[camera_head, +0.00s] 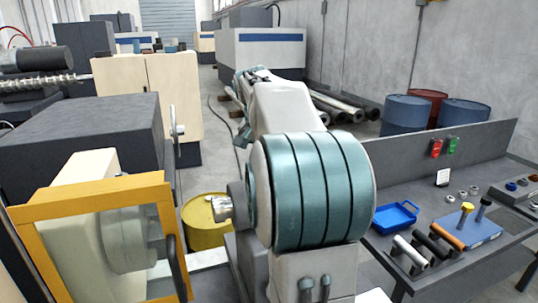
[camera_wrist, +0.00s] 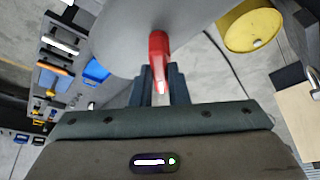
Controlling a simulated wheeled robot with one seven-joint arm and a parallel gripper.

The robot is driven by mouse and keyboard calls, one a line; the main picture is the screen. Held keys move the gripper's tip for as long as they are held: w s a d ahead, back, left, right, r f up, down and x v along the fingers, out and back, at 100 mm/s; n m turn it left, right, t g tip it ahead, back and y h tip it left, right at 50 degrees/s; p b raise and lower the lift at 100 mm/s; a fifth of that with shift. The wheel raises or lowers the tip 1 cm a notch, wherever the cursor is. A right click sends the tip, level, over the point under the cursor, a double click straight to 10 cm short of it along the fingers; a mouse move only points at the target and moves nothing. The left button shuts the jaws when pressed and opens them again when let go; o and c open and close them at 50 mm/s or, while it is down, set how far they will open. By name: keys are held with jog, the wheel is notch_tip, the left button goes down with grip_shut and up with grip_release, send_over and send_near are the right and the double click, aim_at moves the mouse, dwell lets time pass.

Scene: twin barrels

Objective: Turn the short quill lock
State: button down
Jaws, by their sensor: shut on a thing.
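The quill lock is a short red lever (camera_wrist: 159,50) in the wrist view, at the upper middle. It stands out from a large smooth grey machine body (camera_wrist: 115,35). My gripper (camera_wrist: 161,70) has its dark fingers on either side of the lever and is shut on it. The lever's lower end sits between the fingers. In the head view my own arm fills the middle, and the lever and my gripper are hidden behind it.
A grey workbench (camera_head: 430,203) at the right holds a blue tray (camera_head: 396,216) and several tools. A yellow barrel (camera_head: 204,234) stands left of my arm. A machine with a yellow-framed guard (camera_head: 88,196) is at the near left. Blue barrels (camera_head: 405,114) stand behind the bench.

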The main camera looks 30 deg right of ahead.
jog(key=m+g, duration=0.1)
jog(key=m, duration=0.1)
jog(key=m+g+p, duration=0.1)
jog(key=m, duration=0.2)
jog(key=shift+w+a+r+m+h, duration=0.1)
jog(key=shift+w+m+h, duration=0.1)
jog(key=shift+m+h, duration=0.15)
jog(key=shift+w+m+g+p, duration=0.1)
jog(key=shift+m+g+p, duration=0.55)
jog(key=shift+m, duration=1.2)
jog(key=c, duration=1.4)
grip_release()
jog(key=v, duration=1.3)
jog(key=shift+w+r+p, duration=0.2)
jog(key=shift+r+p, duration=0.1)
jog(key=shift+p, duration=0.1)
